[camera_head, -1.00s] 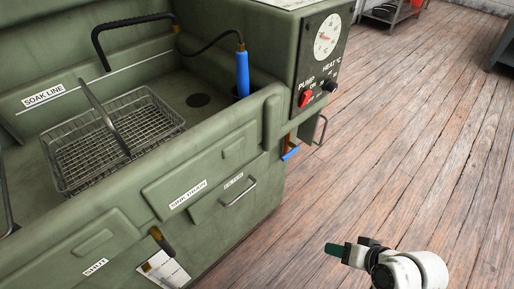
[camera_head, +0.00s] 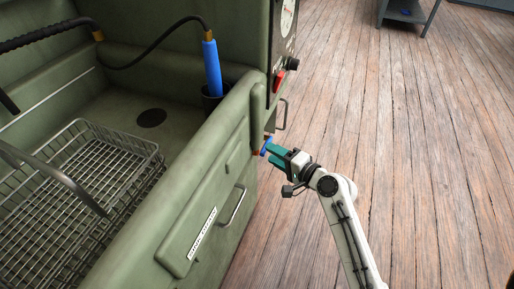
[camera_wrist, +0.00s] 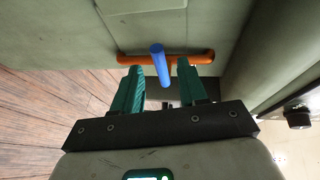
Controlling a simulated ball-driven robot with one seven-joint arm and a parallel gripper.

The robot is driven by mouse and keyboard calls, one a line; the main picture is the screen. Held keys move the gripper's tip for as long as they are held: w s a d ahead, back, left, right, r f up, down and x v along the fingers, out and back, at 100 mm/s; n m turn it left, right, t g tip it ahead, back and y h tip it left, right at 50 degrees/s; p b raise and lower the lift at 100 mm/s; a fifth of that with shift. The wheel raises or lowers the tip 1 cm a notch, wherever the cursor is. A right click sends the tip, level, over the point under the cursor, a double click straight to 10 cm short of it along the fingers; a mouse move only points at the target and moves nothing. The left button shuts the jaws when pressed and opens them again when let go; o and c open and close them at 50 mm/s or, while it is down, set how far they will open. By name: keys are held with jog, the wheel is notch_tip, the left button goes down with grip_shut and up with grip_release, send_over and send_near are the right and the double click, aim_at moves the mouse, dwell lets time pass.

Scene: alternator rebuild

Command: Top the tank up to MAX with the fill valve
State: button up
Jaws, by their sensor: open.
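The valve's blue handle (camera_head: 266,146) is on the outer side of the green wash tank (camera_head: 215,150), low beside the panel. In the wrist view, the blue handle (camera_wrist: 158,52) stands out in front of an orange pipe (camera_wrist: 190,59) that runs across the green wall. My gripper (camera_head: 275,151) is at the valve with its green fingers open. In the wrist view, the fingers (camera_wrist: 160,75) are on either side of the blue handle, which lies between their tips; I cannot tell whether they touch it. No MAX mark shows.
A wire basket (camera_head: 85,185) and a blue brush-like tool (camera_head: 211,65) are in the sink. A metal handle (camera_head: 281,115) juts from the tank near the valve, below a red switch (camera_head: 279,82).

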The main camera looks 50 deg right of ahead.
jog(key=w+f+b, duration=0.1)
jog(key=w, duration=0.5)
jog(key=shift+d, duration=0.2)
jog(key=shift+w+f, duration=0.1)
jog(key=shift+c, duration=0.4)
grip_shut()
